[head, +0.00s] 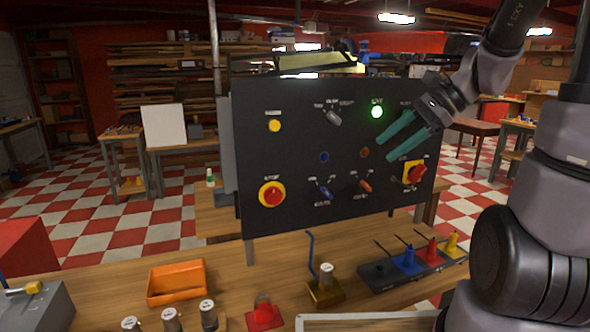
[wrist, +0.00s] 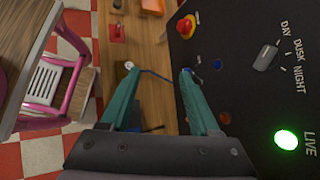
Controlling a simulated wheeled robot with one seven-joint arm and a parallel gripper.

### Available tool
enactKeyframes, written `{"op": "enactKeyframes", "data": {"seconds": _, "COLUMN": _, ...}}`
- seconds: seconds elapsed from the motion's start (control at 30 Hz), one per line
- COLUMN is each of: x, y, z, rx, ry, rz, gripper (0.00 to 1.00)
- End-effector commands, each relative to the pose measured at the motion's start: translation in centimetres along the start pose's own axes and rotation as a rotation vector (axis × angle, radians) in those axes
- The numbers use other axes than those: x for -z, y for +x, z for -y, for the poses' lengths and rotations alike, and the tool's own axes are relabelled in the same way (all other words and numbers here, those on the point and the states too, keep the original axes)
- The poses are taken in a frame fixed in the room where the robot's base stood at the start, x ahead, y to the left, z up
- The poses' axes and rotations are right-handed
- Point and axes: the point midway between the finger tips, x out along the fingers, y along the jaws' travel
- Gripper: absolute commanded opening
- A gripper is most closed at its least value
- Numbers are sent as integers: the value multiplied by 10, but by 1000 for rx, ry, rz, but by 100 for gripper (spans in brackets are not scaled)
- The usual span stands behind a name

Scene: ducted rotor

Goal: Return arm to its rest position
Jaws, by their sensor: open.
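My gripper (head: 383,144) is in front of the right half of the black control panel (head: 255,150), its two green fingers apart and nothing between them. In the wrist view my gripper (wrist: 157,70) is also open and empty, with the panel (wrist: 290,90) on the right and the table below. A green lamp (head: 377,112) marked LIVE glows on the panel. A grey selector knob (head: 334,118) marked DAY, DUSK and NIGHT is left of it. My forearm reaches in from the upper right.
The panel also carries a red emergency-style knob (head: 272,195) and a red rotary switch (head: 415,173). A pink chair (wrist: 52,88) shows in the wrist view.

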Motion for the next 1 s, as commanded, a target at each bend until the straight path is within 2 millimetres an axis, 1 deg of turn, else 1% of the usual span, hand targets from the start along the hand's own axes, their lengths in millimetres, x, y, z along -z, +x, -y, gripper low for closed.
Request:
{"op": "enactKeyframes", "data": {"seconds": 0.03, "x": -12, "y": -7, "z": -9, "rx": -22, "ry": -118, "rz": -65, "gripper": 62}}
{"op": "enactKeyframes", "data": {"seconds": 0.17, "x": -30, "y": -26, "z": -30, "rx": -78, "ry": -409, "rz": -242, "gripper": 62}}
{"op": "enactKeyframes", "data": {"seconds": 0.2, "x": -34, "y": -34, "z": -35, "rx": -91, "ry": -499, "rz": -298, "gripper": 62}}
{"op": "enactKeyframes", "data": {"seconds": 0.3, "x": -43, "y": -53, "z": -44, "rx": -110, "ry": -709, "rz": -432, "gripper": 62}}
{"op": "enactKeyframes", "data": {"seconds": 0.4, "x": -51, "y": -72, "z": -49, "rx": -118, "ry": -880, "rz": -549, "gripper": 62}}
{"op": "enactKeyframes", "data": {"seconds": 0.5, "x": -56, "y": -87, "z": -52, "rx": -119, "ry": -1002, "rz": -636, "gripper": 62}}
{"op": "enactKeyframes", "data": {"seconds": 0.67, "x": -61, "y": -98, "z": -53, "rx": -119, "ry": -1090, "rz": -702, "gripper": 62}}
{"op": "enactKeyframes", "data": {"seconds": 1.0, "x": -61, "y": -98, "z": -53, "rx": -119, "ry": -1094, "rz": -704, "gripper": 62}}
